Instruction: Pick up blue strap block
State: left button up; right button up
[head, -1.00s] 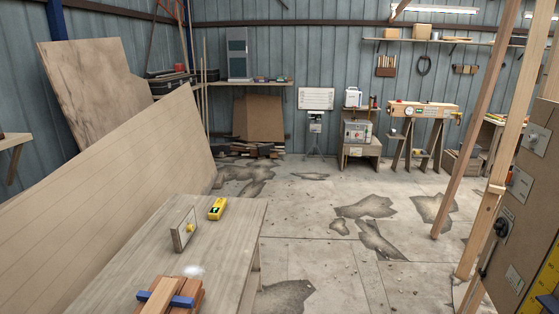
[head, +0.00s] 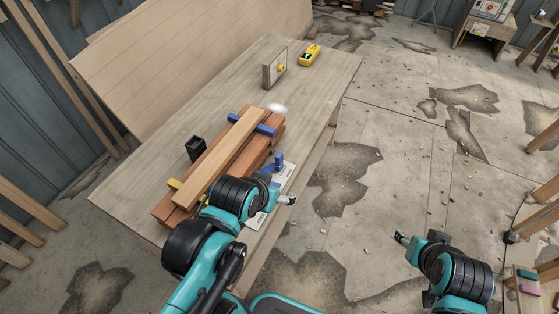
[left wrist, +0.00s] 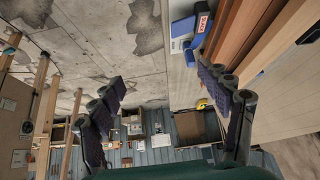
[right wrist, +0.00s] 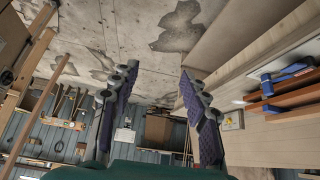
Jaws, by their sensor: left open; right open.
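A small upright blue block (head: 278,160) stands on the table beside the right side of a stack of brown boards (head: 222,158), near a white sheet (head: 284,178). A blue strap piece (head: 266,130) lies across the stack, partly hidden under its top board; I cannot tell which of these is the strap block. Blue parts also show in the left wrist view (left wrist: 199,38) and the right wrist view (right wrist: 267,86). My left gripper (head: 288,200) is open, at the table's right edge, apart from the blue block. My right gripper (head: 402,238) is open over the floor, away from the table.
On the table (head: 315,95) are a black open holder (head: 195,149) left of the stack, a wooden piece with a yellow knob (head: 275,69), and a yellow device (head: 310,55). A large leaning panel (head: 185,60) borders the left side.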

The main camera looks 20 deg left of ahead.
aim_at(278, 156)
jog(key=i+l+z, duration=0.2)
jog(key=l, duration=0.3)
jog(key=i+l+u, duration=0.1)
jog(key=i, duration=0.35)
jog(key=i+l+u, duration=0.1)
jog(key=i+l, duration=0.25)
jog(key=i+l+u, duration=0.1)
jog(key=i+l, duration=0.2)
jog(key=i, duration=0.2)
jog(key=i+u, duration=0.15)
jog(key=u, duration=0.25)
jog(key=i+u, duration=0.15)
jog(key=u, duration=0.2)
jog(key=i+l+u, duration=0.1)
jog(key=u, duration=0.3)
jog(key=i+l+u, duration=0.15)
jog(key=u, duration=0.25)
jog(key=i+u, duration=0.1)
jog(key=u, duration=0.35)
jog(key=i+u, duration=0.1)
jog(key=u, duration=0.35)
jog(key=i+u, duration=0.1)
jog(key=u, duration=0.35)
jog(key=l+u, duration=0.1)
jog(key=u, duration=0.35)
jog(key=i+l, duration=0.05)
